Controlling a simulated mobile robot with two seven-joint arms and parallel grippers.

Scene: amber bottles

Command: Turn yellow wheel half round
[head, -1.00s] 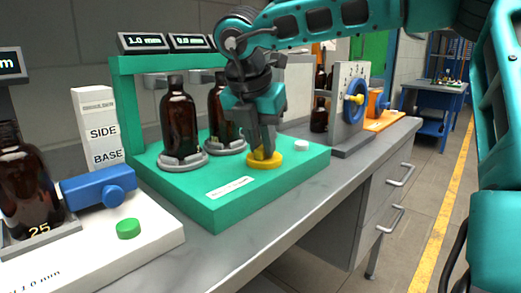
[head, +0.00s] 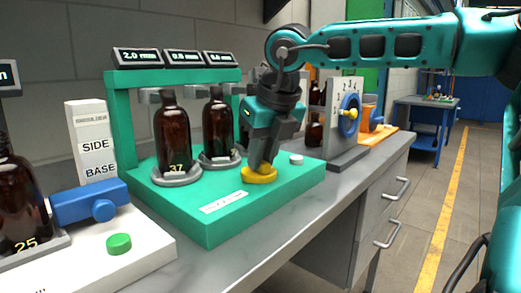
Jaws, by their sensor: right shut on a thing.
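The yellow wheel (head: 259,176) is a low round disc with a raised grip, lying flat on top of the green station (head: 212,222) near its front right. My right gripper (head: 263,166) reaches down from above and is shut on the wheel's raised grip. Its fingers hide part of the grip. The gripper is tilted, with its fingertips at the wheel. My left gripper is not in view.
Two amber bottles (head: 173,135) (head: 216,128) stand in grey ring holders behind the wheel. A white button (head: 296,159) is close to its right. A panel (head: 331,112) with a blue wheel (head: 349,114) stands farther right. The front counter (head: 262,232) is clear.

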